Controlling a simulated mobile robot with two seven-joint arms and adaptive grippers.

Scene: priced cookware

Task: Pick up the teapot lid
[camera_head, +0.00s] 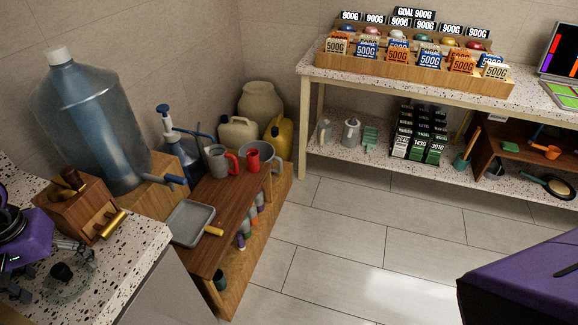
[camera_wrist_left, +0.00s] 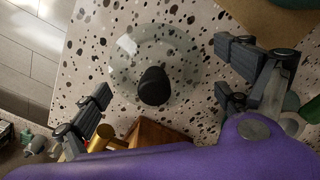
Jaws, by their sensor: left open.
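The lid is a clear glass disc with a black knob. It lies on the speckled counter at the lower left of the head view, its knob (camera_head: 61,272) showing dark. In the left wrist view the knob (camera_wrist_left: 154,86) stands near the middle, with the faint glass rim around it. My left gripper (camera_head: 48,268) is open above the counter. In the left wrist view its two fingers (camera_wrist_left: 168,92) are spread wide on either side of the lid, with nothing between them in contact with the knob. My right gripper is not in view.
A wooden box (camera_head: 80,205) with brass-coloured handles stands on the counter (camera_head: 125,260) just behind the lid. A large blue water bottle (camera_head: 95,125) stands beyond. A low wooden shelf (camera_head: 205,240) with a grey pan and mugs is to the right. The tiled floor is clear.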

